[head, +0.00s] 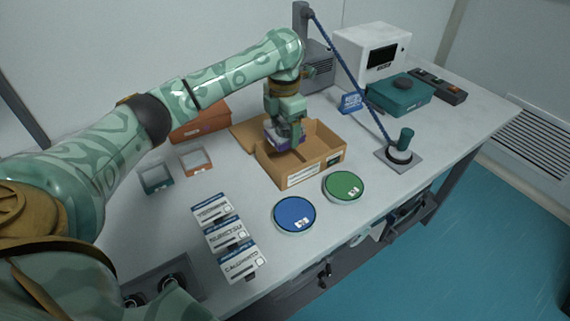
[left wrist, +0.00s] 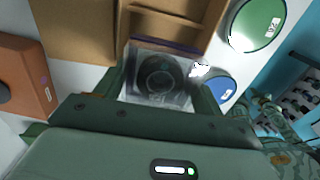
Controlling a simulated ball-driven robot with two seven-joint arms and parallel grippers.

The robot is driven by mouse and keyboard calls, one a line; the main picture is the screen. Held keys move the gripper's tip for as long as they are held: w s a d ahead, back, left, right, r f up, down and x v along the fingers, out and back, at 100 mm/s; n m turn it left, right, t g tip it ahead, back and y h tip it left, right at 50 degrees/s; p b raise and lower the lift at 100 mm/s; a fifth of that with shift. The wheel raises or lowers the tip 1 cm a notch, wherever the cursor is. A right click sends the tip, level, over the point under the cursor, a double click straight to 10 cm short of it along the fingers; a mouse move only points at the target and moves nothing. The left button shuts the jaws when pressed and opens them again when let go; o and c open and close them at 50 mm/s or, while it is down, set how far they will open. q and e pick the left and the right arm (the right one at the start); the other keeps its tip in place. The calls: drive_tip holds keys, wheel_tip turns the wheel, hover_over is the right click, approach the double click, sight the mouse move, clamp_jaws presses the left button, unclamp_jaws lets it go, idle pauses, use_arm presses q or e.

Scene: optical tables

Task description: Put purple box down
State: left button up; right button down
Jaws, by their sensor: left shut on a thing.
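The purple box (head: 272,136) is small, with a clear top, and it hangs in my left gripper (head: 285,128) over the left part of an open cardboard box (head: 318,157). In the left wrist view, the purple box (left wrist: 160,78) sits between the fingers of my left gripper (left wrist: 162,88), with a dark round thing under its clear lid. The cardboard box (left wrist: 85,30) is just beyond it in that view. I cannot tell whether the purple box touches the cardboard. My right gripper is not in view.
An orange box (head: 200,123) and two small clear-lidded boxes, orange (head: 195,160) and teal (head: 157,178), stand at left. Green (head: 343,186) and blue (head: 295,215) discs lie in front. Several labelled cards (head: 228,235) lie front left. A corded stand (head: 400,152) is at right.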

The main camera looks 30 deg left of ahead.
sight(284, 166)
use_arm(q)
wheel_tip(284, 166, down, 10)
drive_tip(key=b, duration=0.4)
drive_tip(key=shift+r, duration=0.25)
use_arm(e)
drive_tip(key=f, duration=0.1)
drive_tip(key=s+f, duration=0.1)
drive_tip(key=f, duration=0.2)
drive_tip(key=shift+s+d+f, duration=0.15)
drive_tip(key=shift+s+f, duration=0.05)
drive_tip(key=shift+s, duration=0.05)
use_arm(q)
drive_tip(key=o, duration=0.8)
